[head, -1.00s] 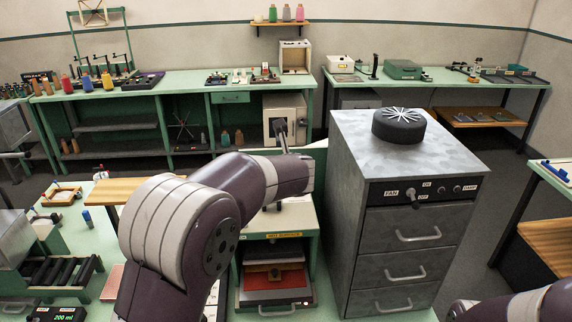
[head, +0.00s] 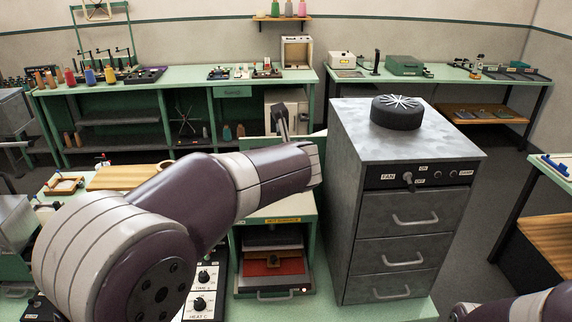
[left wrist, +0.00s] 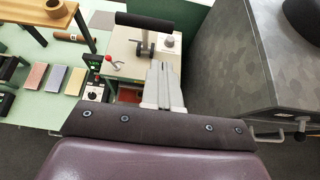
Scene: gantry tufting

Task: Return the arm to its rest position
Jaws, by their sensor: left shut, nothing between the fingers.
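My left arm (head: 200,190) reaches in from the left, bent, with its forearm pointing right across the front of the heat press. My left gripper (left wrist: 160,68) shows in the left wrist view as two grey fingers close together, empty, in front of the press top. In the head view its fingers are hidden behind my wrist. My right arm (head: 515,308) shows only as a link at the lower right edge; its gripper is out of view.
The press (head: 308,240) has a red pad inside, and a black handle (head: 281,112) rises behind my wrist. A grey drawer cabinet (head: 345,200) with a round black fan top (head: 398,118) stands close to the right. A wooden stand (left wrist: 50,14) is at left.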

